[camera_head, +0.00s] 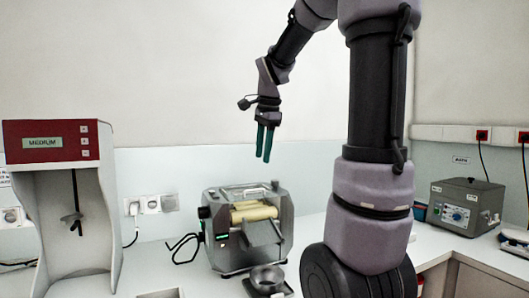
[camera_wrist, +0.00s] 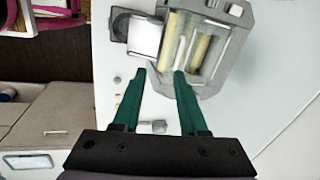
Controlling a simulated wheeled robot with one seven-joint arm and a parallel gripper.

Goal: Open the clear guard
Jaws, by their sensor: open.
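The mill (camera_head: 248,228) is a grey machine with pale rollers, standing on the white bench. Its clear guard (camera_head: 246,193) lies over the rollers at the top and looks closed. In the wrist view the rollers (camera_wrist: 173,42) show at the top centre, and the clear guard (camera_wrist: 205,45) is hard to make out over them. My gripper (camera_head: 263,158) has green fingers pointing down, above the mill and apart from it. In the wrist view my gripper (camera_wrist: 158,72) is open, with nothing between its fingers.
A metal bowl (camera_head: 267,279) stands in front of the mill. A red-topped mixer marked MEDIUM (camera_head: 60,150) stands at the left. A grey box with a blue panel (camera_head: 465,205) is at the right. Sockets and cables (camera_head: 150,204) are on the wall behind.

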